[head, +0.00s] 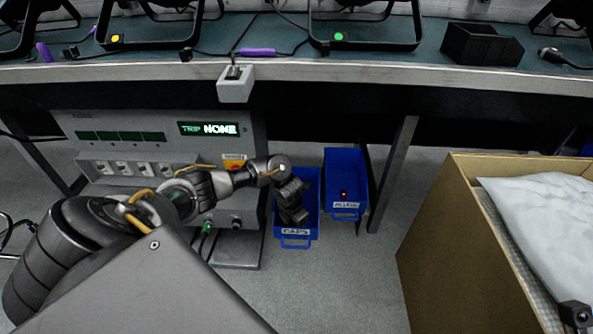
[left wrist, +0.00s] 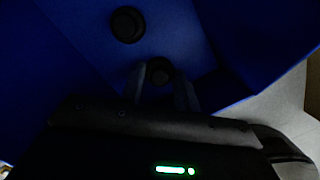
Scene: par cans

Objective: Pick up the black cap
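Two round black caps lie in the blue bin labelled CAPS (head: 296,242). In the left wrist view, one black cap (left wrist: 127,24) lies on the bin floor (left wrist: 75,25), clear of my fingers. The other black cap (left wrist: 160,71) is between the fingertips of my left gripper (left wrist: 162,82). The fingers stand apart on either side of it; firm contact is not clear in the dark picture. In the head view my left gripper (head: 293,215) reaches down into the CAPS bin and hides the caps. My right gripper is not in view.
A second labelled blue bin (head: 343,190) stands right of the CAPS bin, with a small object inside. A grey power unit (head: 160,130) reading TRIP NONE is at left. The bench edge (head: 350,72) overhangs behind. A cardboard box (head: 440,240) stands at right; floor between is clear.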

